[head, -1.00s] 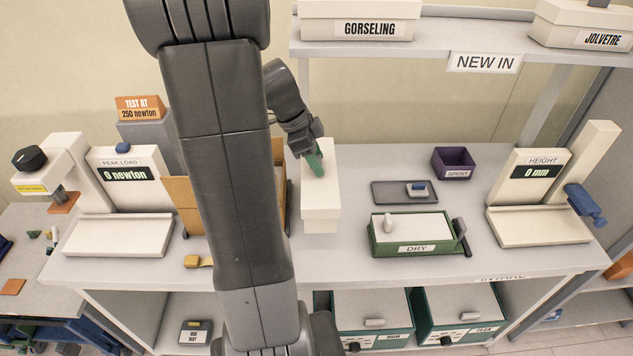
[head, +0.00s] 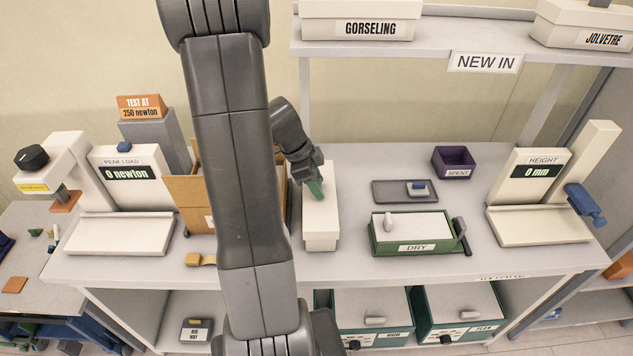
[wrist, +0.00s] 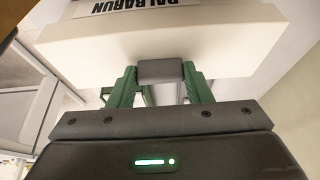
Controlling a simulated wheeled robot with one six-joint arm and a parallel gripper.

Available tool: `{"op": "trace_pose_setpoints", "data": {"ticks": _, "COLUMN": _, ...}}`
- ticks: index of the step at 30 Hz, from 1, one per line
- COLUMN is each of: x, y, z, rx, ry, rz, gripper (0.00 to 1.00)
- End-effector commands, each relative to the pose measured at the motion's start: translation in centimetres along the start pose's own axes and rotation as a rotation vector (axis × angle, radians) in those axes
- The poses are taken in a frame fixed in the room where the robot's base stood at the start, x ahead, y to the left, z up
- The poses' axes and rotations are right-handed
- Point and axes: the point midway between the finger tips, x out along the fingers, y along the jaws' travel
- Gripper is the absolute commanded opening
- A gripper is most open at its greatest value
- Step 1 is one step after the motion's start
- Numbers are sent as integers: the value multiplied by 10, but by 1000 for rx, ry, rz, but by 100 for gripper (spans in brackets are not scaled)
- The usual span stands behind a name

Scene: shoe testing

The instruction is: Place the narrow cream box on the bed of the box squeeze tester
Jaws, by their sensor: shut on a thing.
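The narrow cream box (head: 320,225) is in my gripper (head: 317,190), right of the open cardboard carton. I cannot tell whether the box touches the table. The machine marked "PEAK LOAD" (head: 128,173), reading 0 newton, stands at the left and looks like the box squeeze tester. Its flat cream bed (head: 118,236) is empty.
The open cardboard carton (head: 184,190), partly behind my arm, stands between bed and box. A yellow-brown item (head: 198,260) lies before it. The green "DRY" box (head: 415,234), grey tray (head: 390,196), purple "SPENT" bin (head: 453,162) and height gauge (head: 540,226) stand right. A shelf (head: 430,50) overhangs behind.

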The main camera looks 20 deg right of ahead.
Motion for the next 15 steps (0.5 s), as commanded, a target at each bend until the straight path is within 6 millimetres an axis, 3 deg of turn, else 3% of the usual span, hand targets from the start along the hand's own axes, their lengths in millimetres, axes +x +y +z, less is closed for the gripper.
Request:
{"op": "trace_pose_setpoints", "data": {"ticks": 2, "x": 3, "y": 0, "z": 1, "rx": 0, "ry": 0, "rz": -1, "gripper": 0}}
{"op": "trace_pose_setpoints", "data": {"ticks": 3, "x": 2, "y": 0, "z": 1, "rx": 0, "ry": 0, "rz": 0, "gripper": 53}}
{"op": "trace_pose_setpoints", "data": {"ticks": 5, "x": 1, "y": 0, "z": 1, "rx": 0, "ry": 0, "rz": 0, "gripper": 65}}
{"op": "trace_pose_setpoints", "data": {"ticks": 15, "x": 0, "y": 0, "z": 0, "rx": 0, "ry": 0, "rz": 0, "gripper": 67}}
